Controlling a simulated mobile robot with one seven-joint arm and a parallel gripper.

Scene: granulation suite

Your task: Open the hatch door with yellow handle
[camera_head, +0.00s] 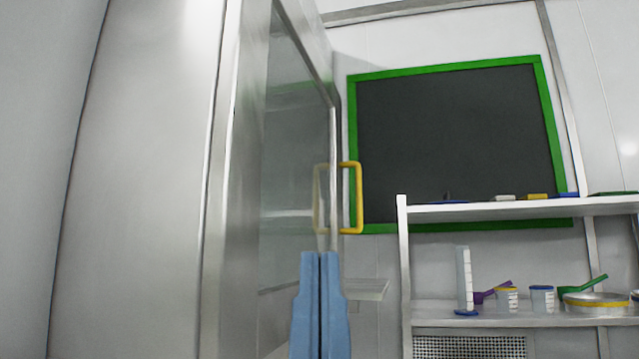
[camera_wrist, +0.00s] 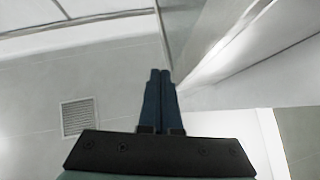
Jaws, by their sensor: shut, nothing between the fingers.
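The hatch door (camera_head: 292,150) is a glass panel in a metal frame, seen at a steep angle in the head view. Its yellow handle (camera_head: 358,198) is an upright bar on the door's right edge, with a paler copy of it showing to its left. I cannot tell whether the door is ajar. My gripper (camera_head: 320,256), with blue fingers, is shut and empty, its tips just below and left of the handle in the picture, not around it. In the wrist view my gripper (camera_wrist: 159,72) points at a slanted panel edge; the handle is not visible there.
A tall steel panel (camera_head: 140,180) fills the left. At right, a shelf unit (camera_head: 480,211) carries a cylinder, scoops, small tubs and a round dish. A green-framed board (camera_head: 455,140) hangs behind. The wrist view shows a vent grille (camera_wrist: 77,117).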

